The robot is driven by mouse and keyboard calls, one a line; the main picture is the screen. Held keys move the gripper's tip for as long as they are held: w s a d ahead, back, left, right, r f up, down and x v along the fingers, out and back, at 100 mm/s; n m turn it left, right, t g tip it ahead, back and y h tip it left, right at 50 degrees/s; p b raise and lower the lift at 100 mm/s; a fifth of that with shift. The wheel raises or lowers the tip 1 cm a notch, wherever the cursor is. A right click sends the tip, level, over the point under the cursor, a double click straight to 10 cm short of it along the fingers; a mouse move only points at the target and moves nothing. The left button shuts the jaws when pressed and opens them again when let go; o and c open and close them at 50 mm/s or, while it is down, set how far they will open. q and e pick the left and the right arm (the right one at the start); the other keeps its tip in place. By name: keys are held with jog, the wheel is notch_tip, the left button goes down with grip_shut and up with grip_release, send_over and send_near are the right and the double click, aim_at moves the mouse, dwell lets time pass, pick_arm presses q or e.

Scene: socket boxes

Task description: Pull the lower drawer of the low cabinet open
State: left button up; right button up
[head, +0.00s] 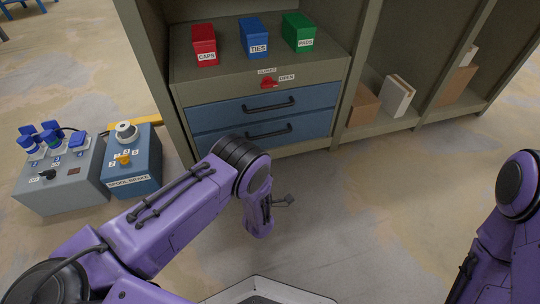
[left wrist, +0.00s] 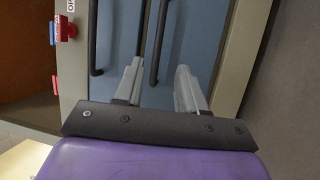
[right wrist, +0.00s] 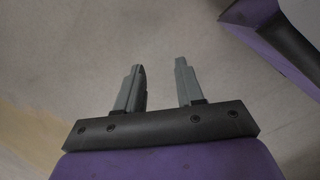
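The low cabinet (head: 180,120) has two blue drawers, both shut. The upper drawer (head: 222,114) has a dark bar handle (head: 268,105). The lower drawer (head: 210,144) sits beneath it with a similar handle (head: 269,132). My left gripper (head: 286,200) is in front of the drawers. In the left wrist view its fingers (left wrist: 158,86) are apart and empty, and the lower handle (left wrist: 158,45) appears between them, further ahead. The upper handle (left wrist: 93,40) is left of the fingers. My right gripper (right wrist: 160,78) is open and empty over bare floor.
Red (head: 204,44), blue (head: 254,38) and green (head: 298,32) boxes stand on the cabinet. A red latch (head: 268,83) marked OPEN is above the drawers. Grey (head: 60,180) and blue (head: 133,165) control boxes stand left. The floor to the right is clear.

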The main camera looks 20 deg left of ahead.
jog(key=w+d+f+t+b, duration=0.1)
jog(key=w+f, duration=0.1)
jog(key=w+d+f+t+h+b, duration=0.1)
jog(key=w+d+f+b, duration=0.1)
jog(key=w+d+f+t+h+b, duration=0.1)
jog(key=w+d+f+t, duration=0.1)
jog(key=shift+w+b, duration=0.15)
jog(key=shift+b, duration=0.15)
pick_arm(q)
jog(key=r, duration=0.2)
send_over(270, 138)
jog(key=d+r+v, duration=0.1)
jog(key=v, duration=0.4)
pick_arm(e)
jog(key=shift+w+d, duration=0.15)
jog(key=shift+w, duration=0.1)
pick_arm(q)
jog(key=shift+w+a+f, duration=0.1)
jog(key=shift+a, duration=0.1)
grip_shut()
